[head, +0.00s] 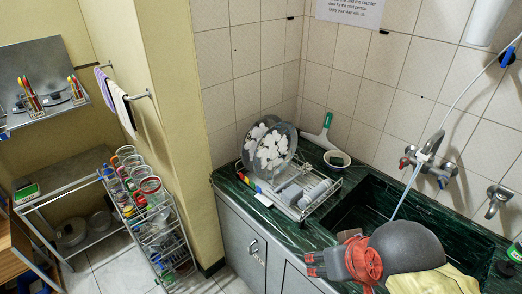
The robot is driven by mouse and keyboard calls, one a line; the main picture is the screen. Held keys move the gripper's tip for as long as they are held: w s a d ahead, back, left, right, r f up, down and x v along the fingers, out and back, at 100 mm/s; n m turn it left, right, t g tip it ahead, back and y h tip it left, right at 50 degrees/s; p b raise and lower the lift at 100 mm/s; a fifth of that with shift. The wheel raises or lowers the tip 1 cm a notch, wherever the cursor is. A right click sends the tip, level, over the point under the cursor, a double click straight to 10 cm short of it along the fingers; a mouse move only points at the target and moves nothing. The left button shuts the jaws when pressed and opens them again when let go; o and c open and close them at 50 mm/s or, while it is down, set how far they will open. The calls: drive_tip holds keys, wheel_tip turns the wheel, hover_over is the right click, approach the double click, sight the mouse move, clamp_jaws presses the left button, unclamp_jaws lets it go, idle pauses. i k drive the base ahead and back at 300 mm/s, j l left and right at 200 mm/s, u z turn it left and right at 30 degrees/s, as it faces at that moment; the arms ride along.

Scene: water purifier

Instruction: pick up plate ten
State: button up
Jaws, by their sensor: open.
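Two round plates stand upright in a wire dish rack (300,208) on the dark green counter. The front plate (271,150) is grey with white blotches. A similar plate (247,132) stands behind it, partly hidden. No number shows on either, so I cannot tell which is plate ten. My gripper (312,265), grey and red, is at the lower middle, over the front of the counter. It is open, with nothing seen in it, and is apart from the plates, which are up and to the left.
A small bowl (337,160) and a green-and-white squeegee (320,132) are behind the rack. The dark sink (345,208) and wall tap (424,158) are to the right. A yellow cloth (440,282) is at the lower right. A wire shelf with jars (150,225) stands left.

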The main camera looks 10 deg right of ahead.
sight(282, 137)
drive_tip(key=i+j, duration=0.1)
drive_tip(key=j, duration=0.35)
drive_tip(key=i+j, duration=0.15)
drive_tip(key=j, duration=0.25)
drive_tip(key=i+j+z, duration=0.1)
drive_tip(key=j, duration=0.35)
drive_tip(key=i+j, duration=0.1)
drive_tip(key=j, duration=0.35)
drive_tip(key=i+j, duration=0.1)
drive_tip(key=j, duration=0.3)
drive_tip(key=i+j+z, duration=0.1)
drive_tip(key=j, duration=0.35)
